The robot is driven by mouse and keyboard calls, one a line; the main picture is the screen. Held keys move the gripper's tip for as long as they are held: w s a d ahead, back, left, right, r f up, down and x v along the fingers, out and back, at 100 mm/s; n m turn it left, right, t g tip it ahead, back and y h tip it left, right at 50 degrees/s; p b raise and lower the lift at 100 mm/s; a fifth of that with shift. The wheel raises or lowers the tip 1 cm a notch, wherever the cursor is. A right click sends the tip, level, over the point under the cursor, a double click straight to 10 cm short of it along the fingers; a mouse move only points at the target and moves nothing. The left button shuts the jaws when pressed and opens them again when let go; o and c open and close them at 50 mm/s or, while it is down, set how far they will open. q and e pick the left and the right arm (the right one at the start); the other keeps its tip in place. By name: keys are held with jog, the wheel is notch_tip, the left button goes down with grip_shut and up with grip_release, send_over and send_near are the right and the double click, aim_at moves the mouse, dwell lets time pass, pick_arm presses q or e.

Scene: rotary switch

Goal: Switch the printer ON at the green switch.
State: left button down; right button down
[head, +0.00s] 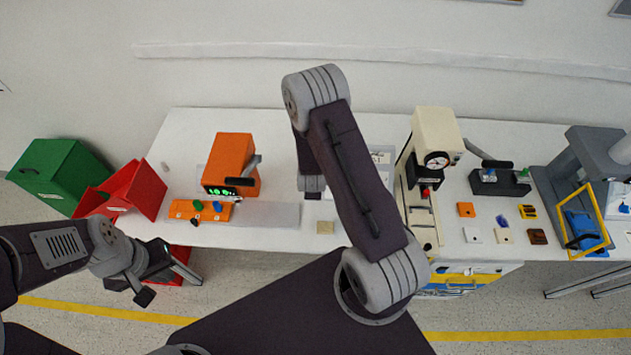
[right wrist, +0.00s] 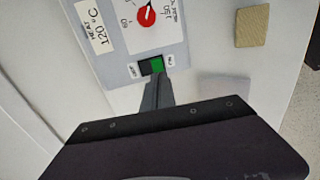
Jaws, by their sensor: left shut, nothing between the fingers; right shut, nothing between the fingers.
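In the right wrist view a small rocker switch (right wrist: 152,65), black on one half and green on the other, sits on a grey panel (right wrist: 172,34) with upside-down labels. My right gripper (right wrist: 156,80) is shut and empty, its fingertips right at the lower edge of the switch; I cannot tell whether they touch it. In the head view my right arm hides the switch. My left gripper (head: 146,287) is shut and empty in front of the table, at the lower left. I cannot tell which machine is the printer.
A red dial (right wrist: 147,15) is on the same panel beyond the switch. A beige block (head: 325,227) lies at the table's front edge. An orange machine (head: 232,150) stands left of my right arm, a cream machine (head: 437,130) right of it. Red (head: 140,185) and green bins (head: 58,168) stand left.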

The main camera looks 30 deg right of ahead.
jog(key=x, duration=0.5)
jog(key=shift+d+f+p, duration=0.1)
jog(key=shift+f+p, duration=0.05)
jog(key=shift+p, duration=0.25)
jog(key=shift+w+d+f, duration=0.1)
jog(key=shift+w+f, duration=0.2)
jog(key=shift+f, duration=0.05)
jog(key=shift+f, duration=0.3)
jog(key=shift+s+r, duration=0.1)
jog(key=shift+r+p, duration=0.55)
jog(key=shift+r, duration=0.2)
